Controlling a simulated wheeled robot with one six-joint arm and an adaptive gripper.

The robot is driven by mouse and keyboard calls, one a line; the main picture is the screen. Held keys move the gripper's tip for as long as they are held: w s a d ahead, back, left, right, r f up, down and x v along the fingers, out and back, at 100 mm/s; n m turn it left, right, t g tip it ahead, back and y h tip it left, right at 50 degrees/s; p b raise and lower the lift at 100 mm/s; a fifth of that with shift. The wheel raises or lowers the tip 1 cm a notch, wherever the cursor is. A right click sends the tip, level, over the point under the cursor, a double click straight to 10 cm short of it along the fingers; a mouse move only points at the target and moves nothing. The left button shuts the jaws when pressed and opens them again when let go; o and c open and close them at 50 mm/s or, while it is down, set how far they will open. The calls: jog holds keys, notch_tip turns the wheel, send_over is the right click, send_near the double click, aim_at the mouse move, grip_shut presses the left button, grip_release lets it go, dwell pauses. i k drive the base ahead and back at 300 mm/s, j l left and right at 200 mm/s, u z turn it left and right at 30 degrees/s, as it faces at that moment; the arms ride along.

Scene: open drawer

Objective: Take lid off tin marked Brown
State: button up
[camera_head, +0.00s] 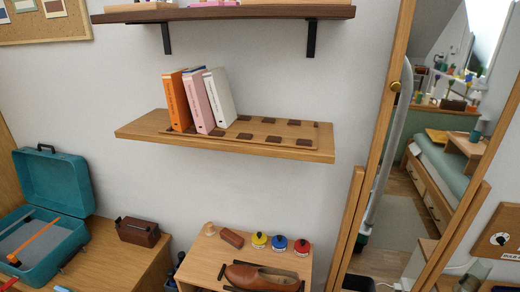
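One is yellow (259,240), one is blue (279,243) and one is red (302,247). The tins are too small here for me to read any marking, so I cannot tell which is marked Brown. My gripper is not in view.
A brown shoe (262,279) lies in front of the tins. A brown block (231,238) and a small wooden piece (210,229) are to their left. A wall shelf (300,149) with books (197,100) hangs above. A wood-framed mirror (440,130) stands at right.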

aim_at(301, 246)
jog(key=i+j+u, duration=0.25)
jog(key=u, duration=0.2)
jog(key=i+u, duration=0.95)
jog(key=i+j+z, duration=0.15)
jog(key=i, duration=0.45)
jog(key=i+z, duration=0.1)
jog(key=z, duration=0.4)
jog(key=j+z, duration=0.1)
jog(key=z, duration=0.35)
jog(key=i+j+z, duration=0.1)
jog(key=z, duration=0.4)
jog(key=j+z, duration=0.15)
jog(key=z, duration=0.3)
jog(key=i, duration=0.1)
